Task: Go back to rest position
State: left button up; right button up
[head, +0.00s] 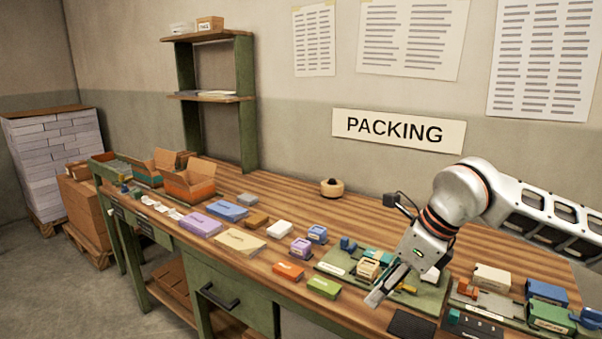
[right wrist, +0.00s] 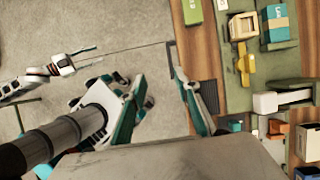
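My right gripper (head: 378,291) hangs over the front edge of the packing table (head: 466,220), by the front edge of a green tray (head: 430,299). In the right wrist view its two teal-and-grey fingers (right wrist: 160,95) stand apart with only floor between them, so it is open and empty. My left gripper is outside the head view. In the right wrist view it shows small at upper left (right wrist: 88,58), over the floor, with its thin fingers apart and nothing between them.
A black pad (head: 411,324) lies below the right gripper. The green tray holds a beige block (head: 368,269) and other small parts. Several coloured boxes, such as an orange one (head: 288,271), line the front edge. Open cartons (head: 189,184) stand far left. The table's back middle is mostly clear.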

jog(key=s+a+f+g+y, duration=0.15)
jog(key=s+a+y, duration=0.3)
jog(key=a, duration=0.45)
jog(key=s+a+f+g+y, duration=0.1)
jog(key=s+a+g+y, duration=0.3)
jog(key=a, duration=0.4)
jog(key=s+a+r+m+t+y, duration=0.2)
jog(key=a+r+m+t+y, duration=0.2)
jog(key=m+y, duration=0.35)
jog(key=w+d+f+m+t+h, duration=0.4)
jog(key=d+f+m+t+h, duration=0.25)
jog(key=m, duration=0.65)
jog(key=w+d+f+m+t+h, duration=0.3)
jog(key=d+f+m+t, duration=0.3)
jog(key=f+m+t, duration=0.45)
jog(key=s+d+f+m+g+h, duration=0.2)
jog(key=s+d+f+m, duration=0.2)
jog(key=f, duration=0.3)
jog(key=s+d+f+m+g+h, duration=0.2)
jog(key=s+d+f+m+h, duration=0.1)
jog(key=s+f, duration=0.3)
jog(key=s+d+f+m+g+h, duration=0.3)
jog(key=s+d+f+m, duration=0.2)
jog(key=f, duration=0.5)
jog(key=shift+s+d, duration=0.45)
jog(key=shift+s, duration=0.1)
